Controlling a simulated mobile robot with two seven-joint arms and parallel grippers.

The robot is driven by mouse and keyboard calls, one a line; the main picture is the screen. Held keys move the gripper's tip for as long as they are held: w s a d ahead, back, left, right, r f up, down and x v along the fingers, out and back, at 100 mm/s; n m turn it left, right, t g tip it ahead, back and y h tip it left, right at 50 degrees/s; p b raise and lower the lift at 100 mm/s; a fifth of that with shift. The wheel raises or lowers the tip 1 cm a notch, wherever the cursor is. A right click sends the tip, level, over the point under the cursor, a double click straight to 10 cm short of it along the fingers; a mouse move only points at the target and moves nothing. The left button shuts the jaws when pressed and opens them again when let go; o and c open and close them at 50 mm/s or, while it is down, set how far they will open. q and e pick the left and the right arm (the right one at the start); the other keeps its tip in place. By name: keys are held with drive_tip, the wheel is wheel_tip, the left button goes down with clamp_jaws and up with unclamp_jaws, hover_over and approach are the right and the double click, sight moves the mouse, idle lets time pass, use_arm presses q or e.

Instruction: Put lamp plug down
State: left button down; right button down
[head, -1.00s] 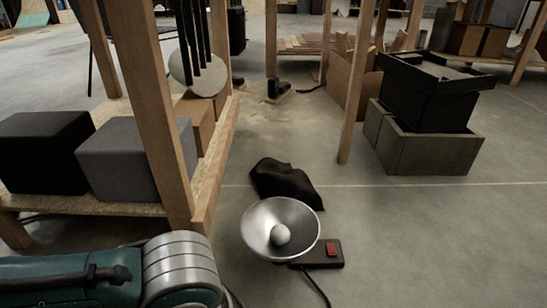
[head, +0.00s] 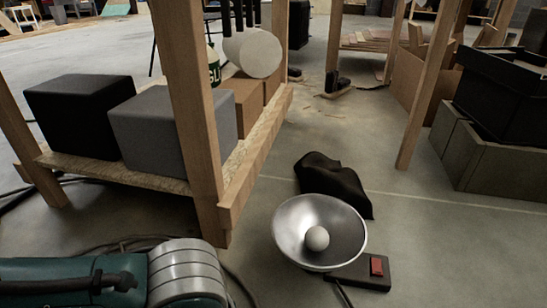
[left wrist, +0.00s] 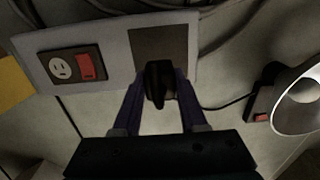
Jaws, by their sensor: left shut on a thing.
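In the left wrist view, the black lamp plug (left wrist: 158,82) is between the two fingers of my left gripper (left wrist: 160,92), which is shut on it. The plug is over a dark brown square (left wrist: 165,42) on a pale board; I cannot tell whether it touches. A socket (left wrist: 60,67) with a red switch is on the same board, left of the plug. The lamp, a metal bowl with a white bulb (head: 317,238), stands on the floor in the head view. Its bowl (left wrist: 299,100) is also at the right in the left wrist view. My right gripper is in neither view.
A black block with a red switch (head: 376,266) lies beside the lamp, and a dark cloth-like thing (head: 332,183) is behind it. A wooden-legged shelf (head: 262,155) with black and grey boxes stands left. Cables lie on the floor. Floor is open at right.

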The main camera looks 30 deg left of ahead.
use_arm(q)
wheel_tip(320, 180, down, 6)
drive_tip(key=b, duration=0.4)
drive_tip(key=shift+r, duration=0.2)
drive_tip(key=shift+f, duration=0.1)
drive_tip(key=shift+f+b, duration=0.35)
drive_tip(key=shift+f, duration=0.15)
drive_tip(key=shift+c, duration=2.2)
unclamp_jaws()
